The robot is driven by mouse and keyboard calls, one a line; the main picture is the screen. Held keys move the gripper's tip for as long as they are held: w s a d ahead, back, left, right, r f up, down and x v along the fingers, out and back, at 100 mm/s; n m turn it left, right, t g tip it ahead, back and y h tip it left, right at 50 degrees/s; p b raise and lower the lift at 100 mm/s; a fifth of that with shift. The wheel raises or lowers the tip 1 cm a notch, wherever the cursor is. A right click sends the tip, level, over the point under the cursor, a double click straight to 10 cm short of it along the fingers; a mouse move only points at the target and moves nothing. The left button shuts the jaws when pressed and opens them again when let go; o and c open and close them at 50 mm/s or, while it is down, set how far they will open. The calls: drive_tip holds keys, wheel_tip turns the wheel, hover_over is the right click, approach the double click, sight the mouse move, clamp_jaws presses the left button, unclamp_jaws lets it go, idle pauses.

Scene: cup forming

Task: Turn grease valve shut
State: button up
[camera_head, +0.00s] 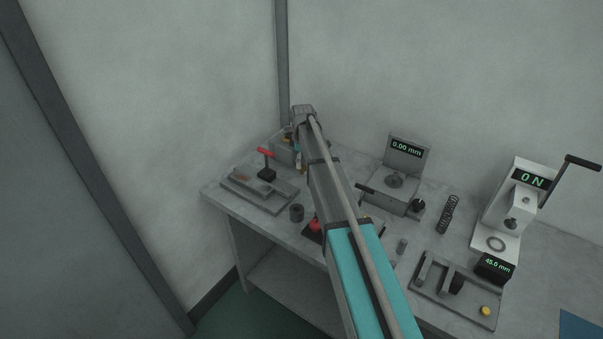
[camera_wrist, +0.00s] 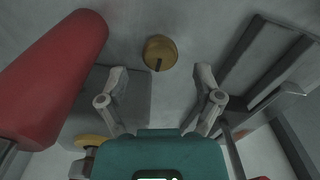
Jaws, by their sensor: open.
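My gripper (camera_wrist: 160,76) is open, with a finger on each side of the wrist view and nothing between them. A round brass-coloured knob with a dark slot or pointer (camera_wrist: 160,50) lies just beyond the fingertips, near the middle, apart from them; I cannot tell for sure whether it is the grease valve. In the head view the arm reaches to the back left corner of the bench, and its end (camera_head: 303,113) is above a grey box (camera_head: 283,153), partly hiding it. The knob cannot be made out there.
A large red cylinder (camera_wrist: 55,75) is close at left in the wrist view. A gauge reading 0.00 mm (camera_head: 405,148), a spring (camera_head: 447,213) and a lever press (camera_head: 510,205) stand right of the arm.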

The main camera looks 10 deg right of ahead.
drive_tip(key=shift+f+b, duration=1.6)
drive_tip(key=shift+f, duration=0.25)
drive_tip(key=shift+c, duration=0.3)
drive_tip(key=c, duration=1.1)
